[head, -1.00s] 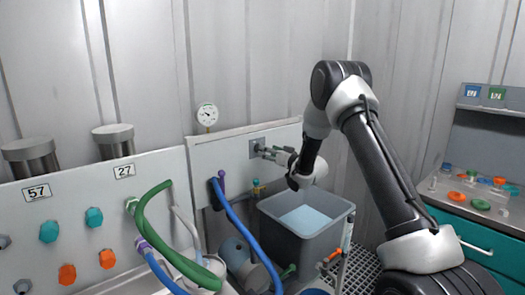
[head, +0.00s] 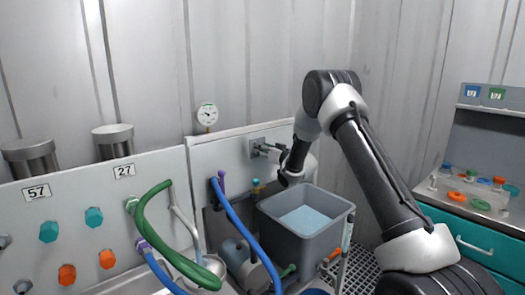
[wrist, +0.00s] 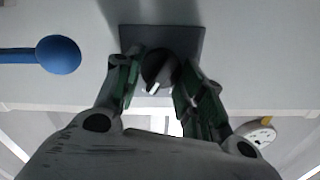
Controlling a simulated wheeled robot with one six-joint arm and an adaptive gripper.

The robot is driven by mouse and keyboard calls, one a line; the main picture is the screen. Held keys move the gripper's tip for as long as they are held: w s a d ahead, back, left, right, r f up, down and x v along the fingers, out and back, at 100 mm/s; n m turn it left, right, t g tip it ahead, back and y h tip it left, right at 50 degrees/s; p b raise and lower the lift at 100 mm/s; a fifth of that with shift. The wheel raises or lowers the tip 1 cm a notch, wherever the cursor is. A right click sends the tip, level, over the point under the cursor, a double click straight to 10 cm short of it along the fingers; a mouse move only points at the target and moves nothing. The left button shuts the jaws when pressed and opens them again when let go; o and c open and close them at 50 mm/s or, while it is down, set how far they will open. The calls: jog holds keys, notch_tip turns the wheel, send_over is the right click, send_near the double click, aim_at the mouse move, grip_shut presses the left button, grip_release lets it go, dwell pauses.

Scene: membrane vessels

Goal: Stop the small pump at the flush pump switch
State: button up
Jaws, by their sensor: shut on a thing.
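The switch is a dark round knob (wrist: 157,70) with a white mark, on a square grey plate (wrist: 190,40) in the wrist view. In the head view the plate (head: 257,143) sits on the pale wall panel above the grey tank. My gripper (wrist: 158,78) has one finger on each side of the knob and is shut on it. In the head view my gripper (head: 266,150) reaches the plate from the right and hides part of the knob. A blue-grey rounded body (head: 235,252), perhaps the small pump, sits low, left of the tank, partly hidden by a blue hose.
An open grey tank (head: 310,240) with pale blue liquid stands below my gripper. Blue (head: 240,225) and green (head: 150,225) hoses arch to the left. A round gauge (head: 207,115) tops the panel. A teal-drawer bench (head: 480,240) stands at right.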

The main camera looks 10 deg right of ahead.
jog(key=shift+n, duration=0.3)
jog(key=n, duration=1.1)
jog(key=shift+s+a+f, duration=0.1)
jog(key=shift+a, duration=0.1)
jog(key=shift+n, duration=0.3)
jog(key=o, duration=1)
jog(key=shift+s, duration=0.1)
jog(key=v, duration=1.2)
